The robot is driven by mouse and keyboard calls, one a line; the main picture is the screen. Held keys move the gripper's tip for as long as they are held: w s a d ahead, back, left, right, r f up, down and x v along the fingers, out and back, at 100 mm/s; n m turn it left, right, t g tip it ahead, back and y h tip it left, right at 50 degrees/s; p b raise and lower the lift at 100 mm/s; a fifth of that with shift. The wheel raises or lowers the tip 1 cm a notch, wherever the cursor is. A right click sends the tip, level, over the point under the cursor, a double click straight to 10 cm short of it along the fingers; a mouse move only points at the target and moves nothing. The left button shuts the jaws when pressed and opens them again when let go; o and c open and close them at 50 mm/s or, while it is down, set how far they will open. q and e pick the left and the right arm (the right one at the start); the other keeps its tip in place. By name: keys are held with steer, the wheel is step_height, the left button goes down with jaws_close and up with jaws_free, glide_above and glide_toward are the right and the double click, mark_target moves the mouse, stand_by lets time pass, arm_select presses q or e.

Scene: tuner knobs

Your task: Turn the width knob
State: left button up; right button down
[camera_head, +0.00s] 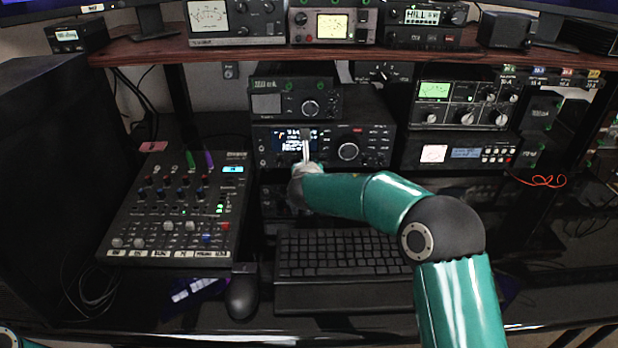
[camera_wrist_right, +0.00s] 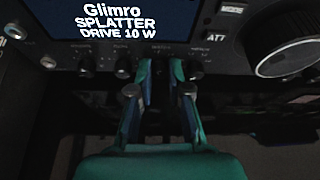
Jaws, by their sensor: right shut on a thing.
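The radio (camera_head: 375,143) stands mid-desk with a lit blue-and-white display and a large silver-rimmed dial. The right wrist view shows its display (camera_wrist_right: 110,18), the big dial (camera_wrist_right: 288,58) and a row of small dark knobs below the display. The label above the gripped knob is too blurred to read for certain; it may say WIDTH. My right gripper (camera_wrist_right: 160,70) is shut on that small knob, which its fingertips largely hide. In the head view my right gripper (camera_head: 306,158) is at the radio's front, below the display. My left gripper is out of view.
A mixer (camera_head: 180,205) lies left of the radio. A keyboard (camera_head: 335,253) lies under my right arm, with a mouse (camera_head: 242,296) beside it. More radio units stand above and to the right (camera_head: 460,105). Neighbouring small knobs (camera_wrist_right: 86,68) sit close to my fingers.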

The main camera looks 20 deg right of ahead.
steer(key=shift+f+m+y+b, duration=0.25)
steer(key=shift+m+y+b, duration=0.25)
steer(key=shift+b, duration=0.45)
steer(key=c, duration=1.1)
jaws_free()
steer(key=shift+r, duration=0.2)
steer(key=shift+s+r, duration=0.1)
steer(key=shift+f+v, duration=0.2)
steer(key=shift+v, duration=3.7)
